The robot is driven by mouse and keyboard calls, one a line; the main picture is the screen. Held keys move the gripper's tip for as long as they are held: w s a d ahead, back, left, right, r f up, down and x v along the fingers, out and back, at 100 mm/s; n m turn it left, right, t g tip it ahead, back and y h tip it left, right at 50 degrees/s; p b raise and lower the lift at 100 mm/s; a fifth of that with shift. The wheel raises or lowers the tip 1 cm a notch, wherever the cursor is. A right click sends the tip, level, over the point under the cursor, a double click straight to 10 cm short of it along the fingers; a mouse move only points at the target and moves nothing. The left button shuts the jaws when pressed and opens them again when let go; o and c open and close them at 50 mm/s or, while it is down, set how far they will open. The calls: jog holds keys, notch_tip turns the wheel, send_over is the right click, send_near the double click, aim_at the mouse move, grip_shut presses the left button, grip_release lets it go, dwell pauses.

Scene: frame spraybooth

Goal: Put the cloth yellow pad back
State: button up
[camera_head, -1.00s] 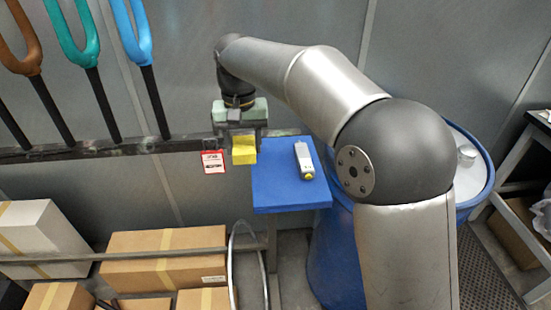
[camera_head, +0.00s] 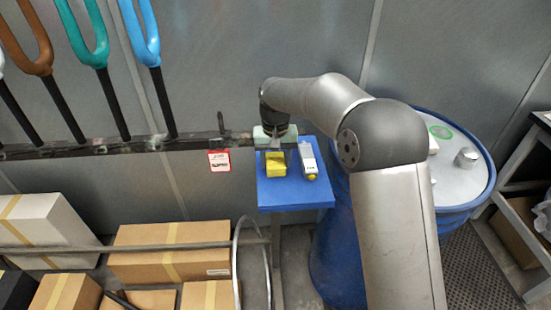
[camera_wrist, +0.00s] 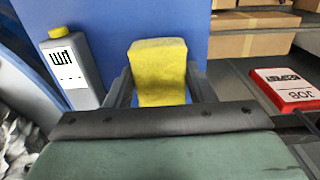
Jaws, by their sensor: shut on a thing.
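The yellow cloth pad (camera_head: 275,164) is a small block over the back left part of the blue shelf (camera_head: 292,194). My gripper (camera_head: 275,148) is shut on it from above. In the wrist view the yellow pad (camera_wrist: 158,68) stands between the two dark fingers, with the blue surface behind it. I cannot tell whether the pad touches the shelf or hangs just above it.
A grey-white bottle with a yellow cap (camera_head: 308,160) lies close to the right of the pad. A red-and-white tag (camera_head: 219,161) hangs left of the shelf. A blue drum (camera_head: 440,210) stands at the right. Cardboard boxes (camera_head: 165,250) lie below left. The shelf's front is clear.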

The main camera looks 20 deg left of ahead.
aim_at(275, 161)
jog(key=o, duration=0.9)
jog(key=shift+f, duration=0.15)
notch_tip(275, 161, up, 11)
jog(key=b, duration=0.1)
jog(key=s+d+r, duration=0.2)
jog(key=s+d, duration=0.1)
jog(key=d, duration=0.7)
jog(key=s+d+m, duration=0.2)
jog(key=s+d, duration=0.5)
jog(key=d, duration=0.4)
jog(key=s+d+f, duration=0.3)
jog(key=s+d, duration=0.1)
jog(key=s, duration=0.2)
jog(key=s+d+f+m, duration=0.1)
jog(key=s+d+f, duration=0.2)
jog(key=s, duration=0.3)
jog(key=s+d+f+m, duration=0.1)
jog(key=s+d+f, duration=0.3)
jog(key=s+d, duration=0.1)
jog(key=shift+s+d+t, duration=0.1)
jog(key=shift+s+t, duration=0.2)
jog(key=shift+s, duration=0.5)
